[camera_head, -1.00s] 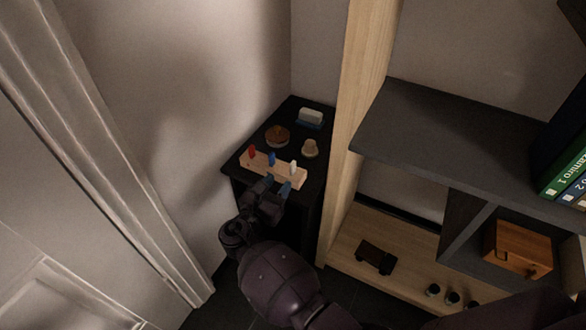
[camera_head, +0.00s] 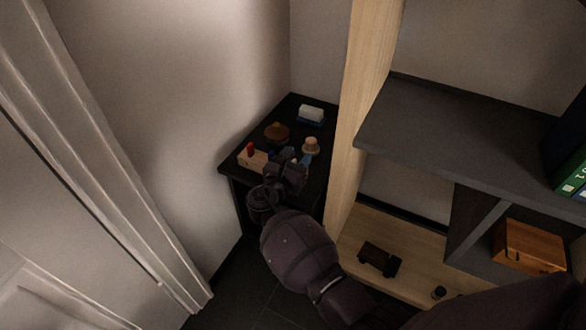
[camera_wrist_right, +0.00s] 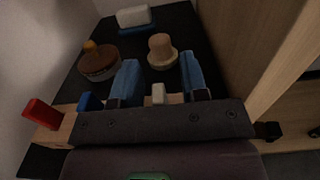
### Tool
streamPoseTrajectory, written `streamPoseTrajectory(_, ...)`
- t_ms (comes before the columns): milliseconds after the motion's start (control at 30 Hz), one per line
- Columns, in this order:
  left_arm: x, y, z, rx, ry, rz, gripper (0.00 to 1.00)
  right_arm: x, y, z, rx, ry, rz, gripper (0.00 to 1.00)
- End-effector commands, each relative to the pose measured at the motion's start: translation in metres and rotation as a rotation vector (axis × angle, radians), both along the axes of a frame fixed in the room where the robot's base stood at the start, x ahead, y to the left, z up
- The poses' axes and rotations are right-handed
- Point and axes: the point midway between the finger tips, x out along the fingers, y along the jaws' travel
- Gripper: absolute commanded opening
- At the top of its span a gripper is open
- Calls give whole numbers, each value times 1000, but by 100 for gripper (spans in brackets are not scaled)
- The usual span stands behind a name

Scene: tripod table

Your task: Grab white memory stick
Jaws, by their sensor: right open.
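The white memory stick (camera_wrist_right: 158,94) stands upright in a wooden block beside a blue stick (camera_wrist_right: 90,101) and a red stick (camera_wrist_right: 42,114), in the right wrist view. My right gripper (camera_wrist_right: 160,82) is open. Its two blue fingertips show on either side of the white stick, which is not gripped. In the head view my right gripper (camera_head: 300,161) covers the white stick and the right part of the wooden block (camera_head: 252,159); the red stick (camera_head: 250,148) shows at the left. My left gripper is not in view.
On the small black table (camera_head: 236,160) are a brown round object (camera_head: 277,132), a pale wooden knob (camera_head: 311,145) and a white block on a blue base (camera_head: 311,112). A wooden shelf post (camera_head: 354,120) rises close to the right. A wall is at left.

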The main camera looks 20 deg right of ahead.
Motion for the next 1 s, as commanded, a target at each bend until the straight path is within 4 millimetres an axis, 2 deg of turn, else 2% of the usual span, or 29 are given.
streamPoseTrajectory(133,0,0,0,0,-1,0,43,0,0,1,1,-1,0,39)
streamPoseTrajectory(400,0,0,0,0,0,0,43,0,0,1,1,-1,0,0)
streamPoseTrajectory(767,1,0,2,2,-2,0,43,0,0,4,1,-3,0,0)
streamPoseTrajectory(867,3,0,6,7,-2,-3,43,1,0,16,2,-7,0,0)
streamPoseTrajectory(1000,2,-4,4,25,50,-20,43,2,1,46,2,-16,0,0)
